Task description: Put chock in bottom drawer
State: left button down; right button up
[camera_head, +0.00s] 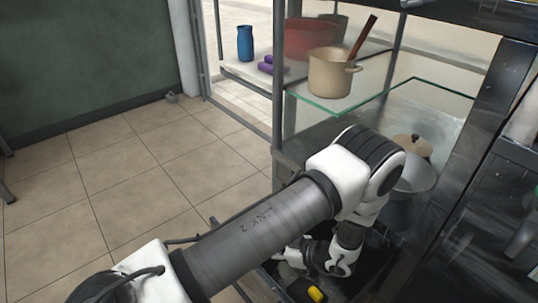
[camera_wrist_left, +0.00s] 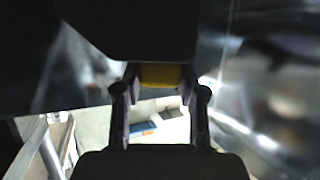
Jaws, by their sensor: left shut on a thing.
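My left arm reaches from the lower left to the foot of the shelving unit in the head view. A dark chock with a yellow band (camera_head: 316,294) shows at the bottom edge of that view, beside my left wrist. In the left wrist view, the chock's yellow band (camera_wrist_left: 160,75) lies between the two fingers of my left gripper (camera_wrist_left: 164,84), which is shut on it. The chock's dark body fills the upper middle of that view. I cannot make out the bottom drawer clearly; my arm covers much of the unit's low part. My right gripper is not in view.
A grey pot with a lid (camera_head: 412,150) stands lower, close behind my arm. The tiled floor (camera_head: 130,185) at left is clear.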

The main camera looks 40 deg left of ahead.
pick_arm(q)
jog(key=shift+r, duration=0.2)
jog(key=shift+f, duration=0.6)
jog(key=c, duration=0.7)
grip_release()
